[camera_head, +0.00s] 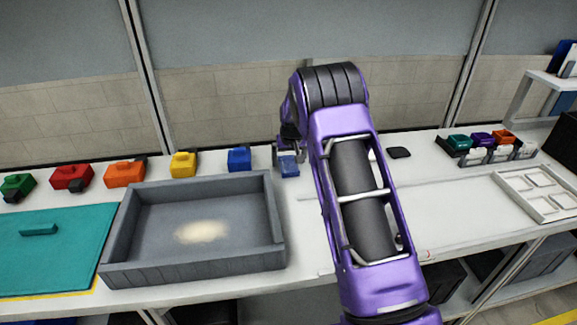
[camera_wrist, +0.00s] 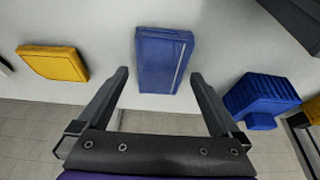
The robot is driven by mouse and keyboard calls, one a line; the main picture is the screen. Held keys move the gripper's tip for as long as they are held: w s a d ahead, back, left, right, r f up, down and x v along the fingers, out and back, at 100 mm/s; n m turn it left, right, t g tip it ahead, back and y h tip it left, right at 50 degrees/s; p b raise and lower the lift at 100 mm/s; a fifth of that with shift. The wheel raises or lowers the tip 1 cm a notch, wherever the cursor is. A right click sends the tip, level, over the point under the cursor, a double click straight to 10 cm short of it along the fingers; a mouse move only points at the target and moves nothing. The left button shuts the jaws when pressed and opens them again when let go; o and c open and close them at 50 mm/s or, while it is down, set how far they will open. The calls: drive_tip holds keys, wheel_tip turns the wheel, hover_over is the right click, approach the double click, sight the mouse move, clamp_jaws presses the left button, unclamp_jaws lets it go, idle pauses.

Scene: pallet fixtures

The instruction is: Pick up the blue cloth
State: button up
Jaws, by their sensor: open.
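The blue cloth (camera_wrist: 164,60) looks like a flat, folded rectangle on the white table. It lies ahead of and between the two open fingers of my gripper (camera_wrist: 158,73) in the wrist view. Nothing is held between the fingers. In the head view, my gripper (camera_head: 288,154) is low over the back of the table. The small blue piece just below it, which appears to be the cloth (camera_head: 288,168), is partly covered by the gripper. I cannot tell the exact height of the fingertips above the cloth.
A blue block (camera_head: 239,159) sits left of the gripper; a ribbed blue object (camera_wrist: 260,97) is near the right finger. A yellow piece (camera_wrist: 53,63) lies on the other side. A grey tray (camera_head: 190,262) stands in front left. Coloured blocks line the back left.

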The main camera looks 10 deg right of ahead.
sight(288, 163)
drive_tip(key=shift+w+f, duration=0.1)
drive_tip(key=shift+f, duration=0.2)
drive_tip(key=shift+f, duration=0.2)
drive_tip(key=c, duration=1.3)
wheel_tip(288, 163, up, 10)
drive_tip(key=shift+r, duration=0.25)
drive_tip(key=o, duration=0.7)
drive_tip(key=c, duration=0.5)
